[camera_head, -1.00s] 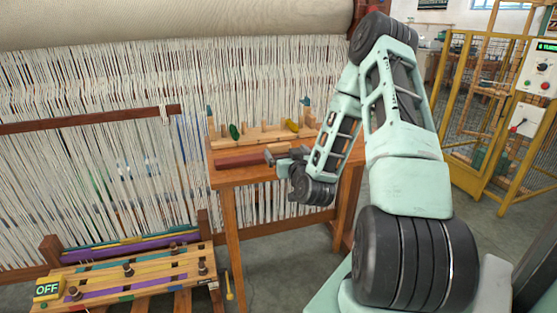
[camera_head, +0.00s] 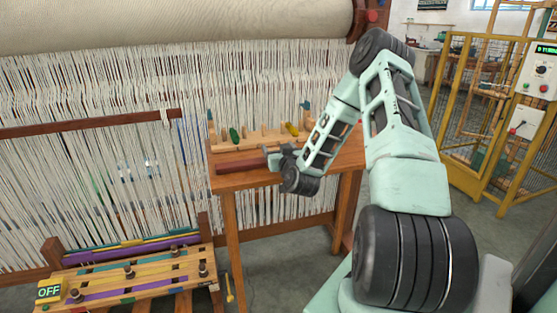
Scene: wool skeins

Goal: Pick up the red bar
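The red bar (camera_head: 240,165) is a dark red block lying flat along the front left of the small wooden table (camera_head: 270,177). My gripper (camera_head: 275,160) is at the bar's right end, low over the table top. The fingers look small and dark here. I cannot tell whether they are apart or closed, or whether they touch the bar. The gripper hides whatever part of the bar lies behind it.
A wooden rack (camera_head: 262,138) with pegs and green and yellow skeins stands just behind the bar. A large loom with white warp threads (camera_head: 90,100) rises behind the table. A pedal bench (camera_head: 130,272) is at lower left, and a yellow cage (camera_head: 480,130) at right.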

